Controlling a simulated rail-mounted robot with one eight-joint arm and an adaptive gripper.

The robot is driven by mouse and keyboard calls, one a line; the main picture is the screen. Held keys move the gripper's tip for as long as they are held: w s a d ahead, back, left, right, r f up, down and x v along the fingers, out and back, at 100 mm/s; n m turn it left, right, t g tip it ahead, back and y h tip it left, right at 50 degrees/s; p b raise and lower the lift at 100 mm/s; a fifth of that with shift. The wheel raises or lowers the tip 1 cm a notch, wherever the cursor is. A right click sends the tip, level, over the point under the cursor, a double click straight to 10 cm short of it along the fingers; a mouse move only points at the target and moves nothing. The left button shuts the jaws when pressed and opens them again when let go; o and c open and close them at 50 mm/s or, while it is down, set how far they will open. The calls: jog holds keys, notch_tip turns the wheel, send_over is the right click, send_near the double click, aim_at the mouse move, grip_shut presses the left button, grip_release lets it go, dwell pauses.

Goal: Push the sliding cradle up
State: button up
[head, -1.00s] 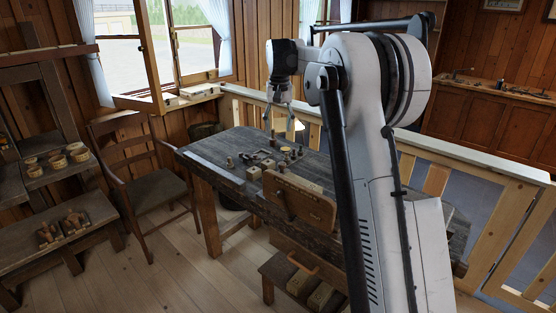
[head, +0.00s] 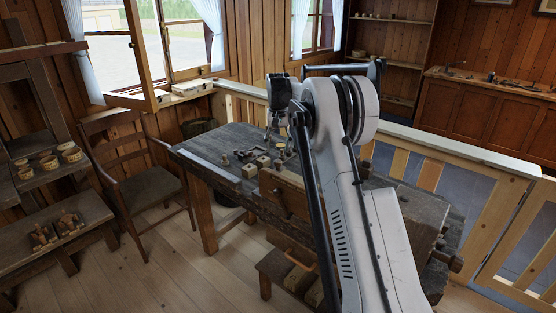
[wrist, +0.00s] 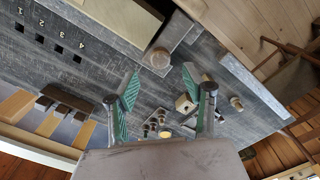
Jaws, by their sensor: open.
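My gripper (head: 274,138) hangs low over the back part of the dark workbench (head: 215,150) in the head view. In the wrist view my gripper (wrist: 162,73) is open, its two green-padded fingers spread with nothing between them. Beyond the fingertips is a grey block with a round wooden knob (wrist: 158,58), next to a long board (wrist: 120,15). I cannot tell for sure which piece is the sliding cradle. In the head view my arm hides part of the bench top.
A small holed block (wrist: 185,104) and several pegs (wrist: 237,103) stand on the bench. Square holes (wrist: 58,48) with numbers lie at the left of the wrist view. A chair (head: 135,175) stands left of the bench and a railing (head: 440,155) behind it. Floor (head: 180,270) is open in front.

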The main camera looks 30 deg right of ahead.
aim_at(278, 161)
jog(key=shift+f+p, duration=0.3)
jog(key=shift+f, duration=2.85)
grip_shut()
